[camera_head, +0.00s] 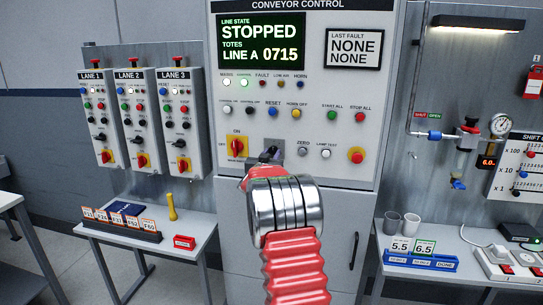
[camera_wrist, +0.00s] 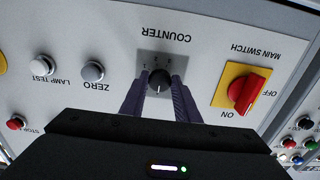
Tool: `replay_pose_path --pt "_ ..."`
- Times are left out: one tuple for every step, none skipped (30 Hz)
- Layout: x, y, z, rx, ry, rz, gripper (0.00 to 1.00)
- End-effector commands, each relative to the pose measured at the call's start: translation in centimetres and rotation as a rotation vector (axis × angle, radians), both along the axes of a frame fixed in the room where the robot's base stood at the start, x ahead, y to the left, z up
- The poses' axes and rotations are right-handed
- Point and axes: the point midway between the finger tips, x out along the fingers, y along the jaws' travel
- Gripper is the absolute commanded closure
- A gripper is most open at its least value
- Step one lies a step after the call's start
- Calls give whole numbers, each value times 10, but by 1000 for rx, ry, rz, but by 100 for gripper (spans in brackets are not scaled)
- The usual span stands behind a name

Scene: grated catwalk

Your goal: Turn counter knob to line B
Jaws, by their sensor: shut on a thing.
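The counter knob (camera_wrist: 159,82) is a round black knob on a small grey plate under the upside-down word COUNTER in the wrist view. Its white mark points up in that view, toward the plate's small letters, which are too small to read surely. My gripper (camera_wrist: 159,92) has its two dark fingers on either side of the knob, shut on it. In the head view my gripper (camera_head: 268,160) is at the panel and hides the knob. The display (camera_head: 261,42) reads STOPPED, TOTES LINE A 0715.
The red and yellow main switch (camera_wrist: 242,90) is close beside the knob. The grey ZERO button (camera_wrist: 92,71) and white LAMP TEST button (camera_wrist: 42,65) are on the other side. A red emergency button (camera_head: 356,155) sits right on the conveyor panel. Side tables flank the cabinet.

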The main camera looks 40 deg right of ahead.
Motion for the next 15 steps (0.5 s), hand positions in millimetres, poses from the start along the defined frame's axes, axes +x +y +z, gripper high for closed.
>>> replay_pose_path --pt "0 0 0 0 0 0 85" --pt "0 0 0 0 0 0 87" --pt "0 0 0 0 0 1 90" --pt "0 0 0 0 0 1 92" --pt "0 0 0 0 0 1 94" --pt "0 0 0 0 0 1 94" --pt "0 0 0 0 0 1 94" --pt "0 1 0 1 -1 1 94" --pt "0 1 0 2 -2 1 94" --pt "0 1 0 3 -4 1 94" --pt "0 1 0 5 -6 1 94" --pt "0 1 0 8 -10 1 94" --pt "0 1 0 11 -14 1 94" --pt "0 1 0 15 -20 1 94" --pt "0 1 0 22 -29 1 94"
